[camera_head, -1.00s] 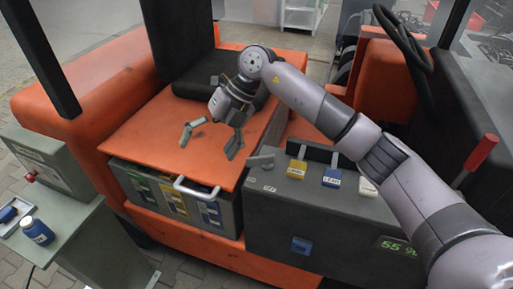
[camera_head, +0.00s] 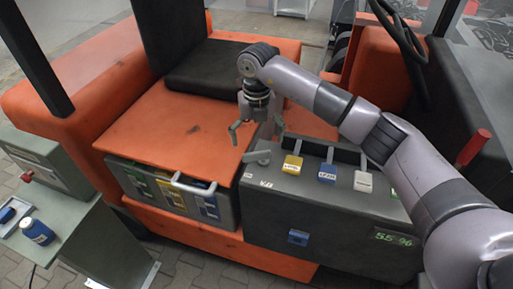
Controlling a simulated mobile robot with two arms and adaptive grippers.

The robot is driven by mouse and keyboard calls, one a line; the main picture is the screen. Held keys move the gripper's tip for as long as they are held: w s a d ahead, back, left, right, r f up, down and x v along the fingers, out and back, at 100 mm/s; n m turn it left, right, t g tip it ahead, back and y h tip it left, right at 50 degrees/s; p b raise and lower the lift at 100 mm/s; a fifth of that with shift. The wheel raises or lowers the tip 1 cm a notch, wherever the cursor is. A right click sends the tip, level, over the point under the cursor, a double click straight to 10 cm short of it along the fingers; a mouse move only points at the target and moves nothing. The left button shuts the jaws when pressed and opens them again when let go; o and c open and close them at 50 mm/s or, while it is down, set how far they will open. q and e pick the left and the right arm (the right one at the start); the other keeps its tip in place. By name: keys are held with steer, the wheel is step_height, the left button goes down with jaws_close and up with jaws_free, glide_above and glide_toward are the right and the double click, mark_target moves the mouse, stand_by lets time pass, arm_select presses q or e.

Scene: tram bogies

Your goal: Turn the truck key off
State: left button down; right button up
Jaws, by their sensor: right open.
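The truck key appears as a small grey handle (camera_head: 257,157) at the left end of the dark grey console (camera_head: 310,210). Small white labels stand below it on the console, too small to read surely. My right gripper (camera_head: 256,133) points down just above and behind the key, with its two fingers spread and nothing between them. It looks apart from the key, though the exact gap is hard to tell. My left gripper is not in view.
Yellow (camera_head: 292,165), blue (camera_head: 327,173) and white (camera_head: 363,181) tabs line the console to the right of the key. A battery box (camera_head: 225,208) sits at left under the orange cover (camera_head: 165,130). The steering wheel (camera_head: 400,30) and a red-handled lever (camera_head: 473,147) are at right.

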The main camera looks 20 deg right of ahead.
mark_target(256, 152)
step_height(256, 152, down, 6)
steer(key=shift+f+p, duration=0.2)
steer(key=shift+p, duration=0.5)
steer(key=c, duration=1.1)
steer(key=shift+c, duration=0.2)
